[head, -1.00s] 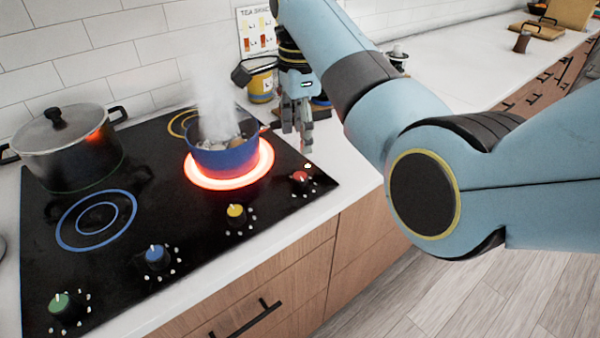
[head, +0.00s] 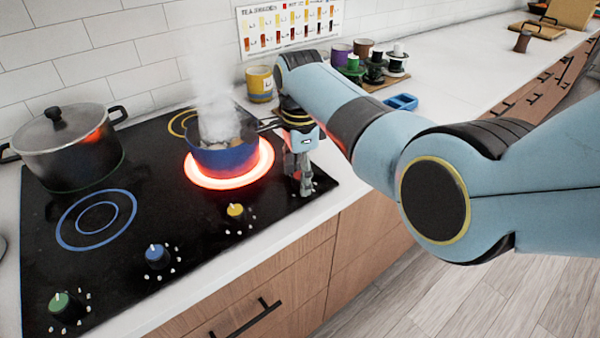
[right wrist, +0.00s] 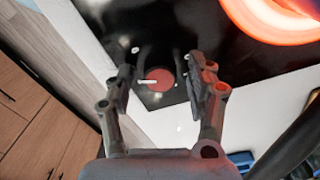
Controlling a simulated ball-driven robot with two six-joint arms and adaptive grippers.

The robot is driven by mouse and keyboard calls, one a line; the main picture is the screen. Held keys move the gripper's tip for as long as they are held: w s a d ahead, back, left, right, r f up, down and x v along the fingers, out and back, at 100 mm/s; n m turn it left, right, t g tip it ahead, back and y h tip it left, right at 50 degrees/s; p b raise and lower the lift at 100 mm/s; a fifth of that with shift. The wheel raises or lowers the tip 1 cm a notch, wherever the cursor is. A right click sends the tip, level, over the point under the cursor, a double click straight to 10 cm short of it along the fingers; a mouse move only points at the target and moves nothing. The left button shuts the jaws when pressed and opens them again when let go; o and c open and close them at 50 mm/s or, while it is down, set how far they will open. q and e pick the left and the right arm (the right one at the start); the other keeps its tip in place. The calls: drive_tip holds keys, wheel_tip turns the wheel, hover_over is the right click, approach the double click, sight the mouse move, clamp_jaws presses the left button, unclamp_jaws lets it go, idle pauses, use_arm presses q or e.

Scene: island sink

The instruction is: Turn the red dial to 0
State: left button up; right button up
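The red dial (right wrist: 163,80) shows in the right wrist view between the two fingers of my right gripper (right wrist: 160,85), with its white pointer mark toward the left of that picture. The fingers are apart, one on each side of the dial, with a gap visible on both sides. In the head view my right gripper (head: 304,186) points down at the right front corner of the black cooktop (head: 180,215) and hides the red dial. My left gripper is not in view.
A blue pot (head: 225,158) steams on a glowing red burner (head: 262,172) just left of my right gripper. A lidded pot (head: 70,150) stands at the left. Yellow (head: 236,212), blue (head: 156,255) and green (head: 62,304) dials line the cooktop's front. A yellow mug (head: 259,84) stands behind.

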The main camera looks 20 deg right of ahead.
drive_tip(key=c, duration=1.1)
drive_tip(key=shift+o, duration=0.2)
